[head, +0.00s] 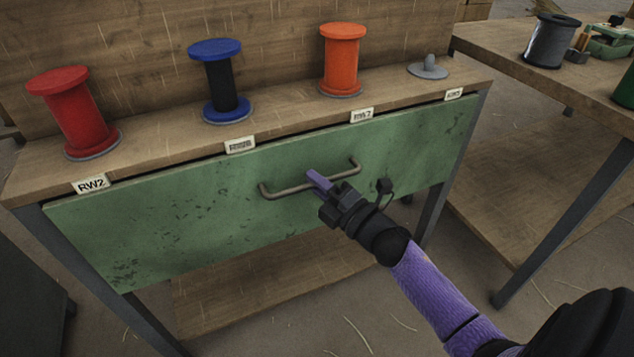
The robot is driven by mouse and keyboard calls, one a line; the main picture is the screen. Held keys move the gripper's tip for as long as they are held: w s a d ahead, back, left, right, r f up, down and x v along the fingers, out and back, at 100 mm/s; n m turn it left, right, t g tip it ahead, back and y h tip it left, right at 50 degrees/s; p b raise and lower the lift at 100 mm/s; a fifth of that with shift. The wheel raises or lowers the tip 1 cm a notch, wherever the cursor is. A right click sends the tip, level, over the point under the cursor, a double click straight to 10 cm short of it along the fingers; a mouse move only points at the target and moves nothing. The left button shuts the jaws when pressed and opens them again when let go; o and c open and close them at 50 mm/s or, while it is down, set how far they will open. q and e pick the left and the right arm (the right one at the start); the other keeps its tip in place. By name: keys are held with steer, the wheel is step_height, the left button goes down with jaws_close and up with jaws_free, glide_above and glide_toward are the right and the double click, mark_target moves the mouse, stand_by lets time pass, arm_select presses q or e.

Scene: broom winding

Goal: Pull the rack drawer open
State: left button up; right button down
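The rack drawer (180,218) has a worn green front under the wooden rack top. A narrow dark gap shows along its upper edge. Its grey bar handle (283,191) is fixed at the middle of the front. My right gripper (317,179) is at the handle, with its purple fingers over the bar right of the middle. The fingers look close together, but the far finger and the bar between them are hidden, so I cannot tell whether they grip it. My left gripper is not in view.
On the rack top (160,140) stand a red spool (73,108), a blue and black spool (219,82) and an orange spool (342,58). An empty spindle base (428,68) is at the right. Another table (500,48) stands at the right. The floor before the drawer is clear.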

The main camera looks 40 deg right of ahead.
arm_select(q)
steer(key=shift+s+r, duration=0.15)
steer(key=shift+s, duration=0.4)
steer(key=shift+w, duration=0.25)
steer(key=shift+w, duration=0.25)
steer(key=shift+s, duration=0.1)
arm_select(e)
steer(key=shift+s, duration=0.1)
